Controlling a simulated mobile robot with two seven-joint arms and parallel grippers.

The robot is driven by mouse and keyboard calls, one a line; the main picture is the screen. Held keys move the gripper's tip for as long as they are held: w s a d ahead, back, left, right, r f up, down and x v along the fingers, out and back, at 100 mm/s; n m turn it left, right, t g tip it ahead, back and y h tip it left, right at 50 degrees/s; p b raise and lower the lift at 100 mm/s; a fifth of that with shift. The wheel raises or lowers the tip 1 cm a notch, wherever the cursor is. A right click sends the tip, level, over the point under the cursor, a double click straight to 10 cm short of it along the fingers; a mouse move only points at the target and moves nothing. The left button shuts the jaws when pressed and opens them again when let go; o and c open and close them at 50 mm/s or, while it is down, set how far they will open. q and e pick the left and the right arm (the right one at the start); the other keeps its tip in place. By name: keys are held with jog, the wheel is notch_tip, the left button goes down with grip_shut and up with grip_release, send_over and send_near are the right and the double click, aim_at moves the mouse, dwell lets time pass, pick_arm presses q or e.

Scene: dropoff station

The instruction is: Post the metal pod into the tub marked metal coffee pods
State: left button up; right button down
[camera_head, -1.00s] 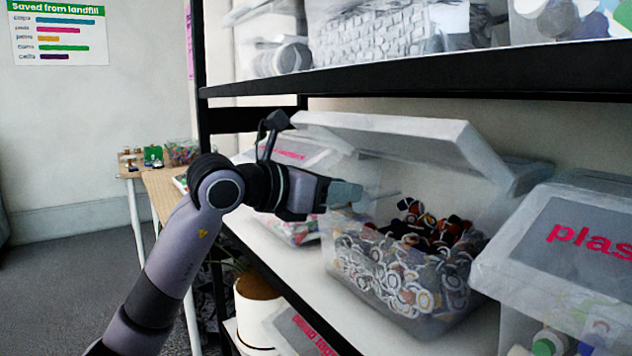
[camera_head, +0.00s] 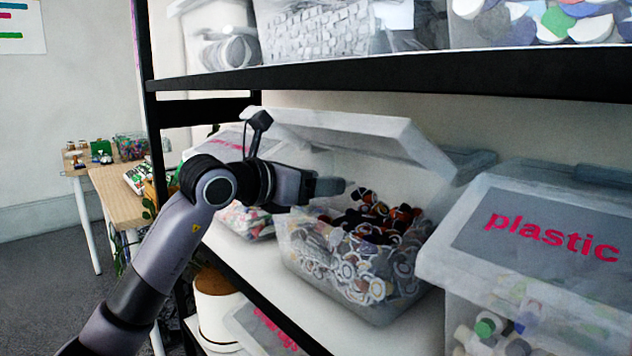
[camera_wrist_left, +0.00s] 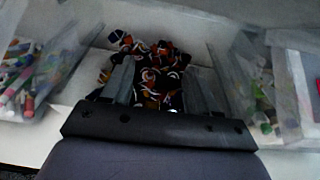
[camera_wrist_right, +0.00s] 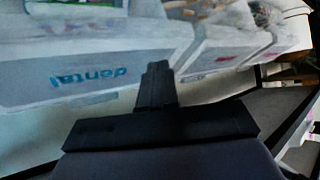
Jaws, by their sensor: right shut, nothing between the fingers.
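An open clear tub (camera_head: 350,300) stands on the middle shelf with its lid (camera_head: 345,128) raised. It holds many small round pods (camera_head: 365,262), silvery ones in front and dark, red and orange ones behind. No marking on it can be read. My left gripper (camera_head: 338,187) reaches in under the lid, above the pods. In the left wrist view its fingers (camera_wrist_left: 158,85) are wide apart, with the tub's pods showing between and beyond them. I cannot single out one metal pod. My right gripper (camera_wrist_right: 157,80) shows only in its wrist view, shut and empty.
A tub labelled plastic (camera_head: 545,235) stands close on the right. Another lidded tub (camera_head: 245,215) is on the left. A black-edged shelf (camera_head: 400,82) with more tubs runs overhead. The right wrist view shows a tub labelled dental (camera_wrist_right: 85,78).

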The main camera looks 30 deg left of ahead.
jog(key=shift+a, duration=0.1)
pick_arm(q)
jog(key=shift+s+a, duration=0.15)
jog(key=shift+s, duration=0.05)
jog(key=v, duration=0.6)
jog(key=shift+s, duration=0.4)
pick_arm(e)
jog(key=shift+w+a+r, duration=0.15)
jog(key=shift+w+r, duration=0.1)
jog(key=shift+r, duration=0.05)
pick_arm(q)
jog(key=shift+a+r, duration=0.1)
